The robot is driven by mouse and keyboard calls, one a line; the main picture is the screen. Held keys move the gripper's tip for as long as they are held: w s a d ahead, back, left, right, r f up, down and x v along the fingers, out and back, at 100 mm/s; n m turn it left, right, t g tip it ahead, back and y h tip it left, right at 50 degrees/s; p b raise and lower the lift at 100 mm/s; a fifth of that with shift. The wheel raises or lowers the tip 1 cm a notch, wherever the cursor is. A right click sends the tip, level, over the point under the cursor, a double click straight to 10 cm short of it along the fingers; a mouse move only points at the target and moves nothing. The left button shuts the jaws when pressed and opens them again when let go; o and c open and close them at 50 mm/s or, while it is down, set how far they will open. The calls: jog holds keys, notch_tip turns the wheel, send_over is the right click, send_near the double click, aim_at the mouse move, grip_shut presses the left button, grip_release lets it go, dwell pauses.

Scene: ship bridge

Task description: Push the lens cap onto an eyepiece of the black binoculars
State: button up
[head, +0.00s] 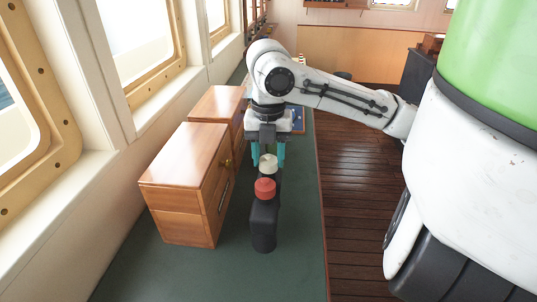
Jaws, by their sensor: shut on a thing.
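The black binoculars (264,228) stand upright on the green counter top. A red round cap-like piece (265,188) sits on top of their near part. Just behind it is a cream round lens cap (268,161), with a dark part of the binoculars showing below it. My gripper (268,156) points down with its teal fingers on either side of the cream cap and is shut on it. I cannot tell whether the cap touches the eyepiece under it, as the cap and fingers hide that spot.
A wooden drawer cabinet (180,190) stands close to the left of the binoculars, with another wooden cabinet (216,102) behind it. A blue flat item (298,119) lies behind my gripper. The green counter (180,275) is clear in front; its right edge drops to the plank floor.

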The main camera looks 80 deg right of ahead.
jog(key=shift+f, duration=0.3)
dwell(0.5)
dwell(0.4)
jog(key=o, duration=1.5)
jog(key=shift+r, duration=0.1)
jog(key=shift+r+p, duration=2.75)
jog(key=shift+r, duration=0.7)
